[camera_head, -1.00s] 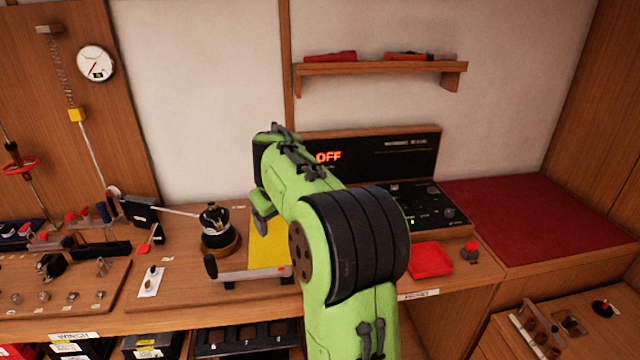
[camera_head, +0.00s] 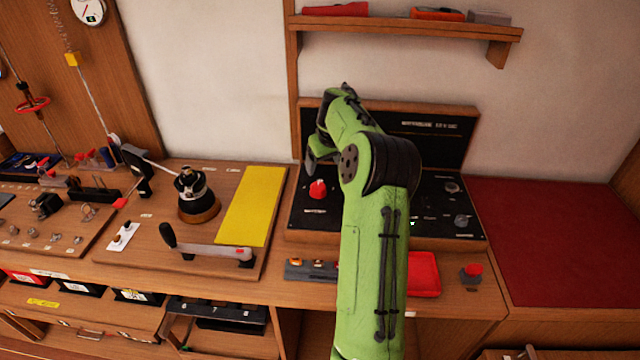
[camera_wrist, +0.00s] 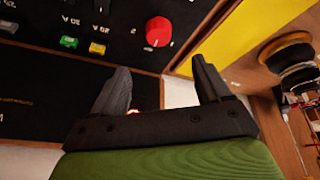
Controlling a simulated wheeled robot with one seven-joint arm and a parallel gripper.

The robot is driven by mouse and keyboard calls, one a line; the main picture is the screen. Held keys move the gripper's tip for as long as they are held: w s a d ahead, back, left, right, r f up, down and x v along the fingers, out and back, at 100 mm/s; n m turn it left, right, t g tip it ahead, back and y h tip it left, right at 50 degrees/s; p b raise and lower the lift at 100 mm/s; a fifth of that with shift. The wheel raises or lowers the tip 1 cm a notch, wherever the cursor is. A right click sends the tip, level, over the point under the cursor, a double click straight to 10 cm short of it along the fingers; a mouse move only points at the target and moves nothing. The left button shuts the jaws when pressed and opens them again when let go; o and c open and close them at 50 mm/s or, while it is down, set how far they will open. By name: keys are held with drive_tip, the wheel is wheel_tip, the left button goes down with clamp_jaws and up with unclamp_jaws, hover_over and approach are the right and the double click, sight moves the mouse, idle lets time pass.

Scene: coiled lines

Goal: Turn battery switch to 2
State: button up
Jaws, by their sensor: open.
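The battery switch is a red rotary knob (camera_head: 317,189) on the left part of a black panel (camera_head: 440,215). In the wrist view the knob (camera_wrist: 158,32) lies beyond the fingertips, with small white marks around it. Its exact pointer setting is too small to read. My gripper (camera_wrist: 161,70) is open and empty, and its fingers are apart from the knob. In the head view my gripper (camera_head: 311,161) is above and behind the knob, partly hidden by my arm.
Coloured fuses (camera_wrist: 83,45) sit on the panel beside the knob. A yellow mat (camera_head: 250,205) and a winch (camera_head: 195,195) with a crank handle (camera_head: 210,250) lie to the left. A red tray (camera_head: 423,272) and red button (camera_head: 472,271) are in front. A shelf (camera_head: 400,25) hangs above.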

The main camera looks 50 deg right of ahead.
sight(318, 187)
drive_tip(key=x, duration=1.3)
drive_tip(key=shift+d+f, duration=0.2)
drive_tip(key=shift+f, duration=0.15)
drive_tip(key=shift+c, duration=0.3)
drive_tip(key=c, duration=1)
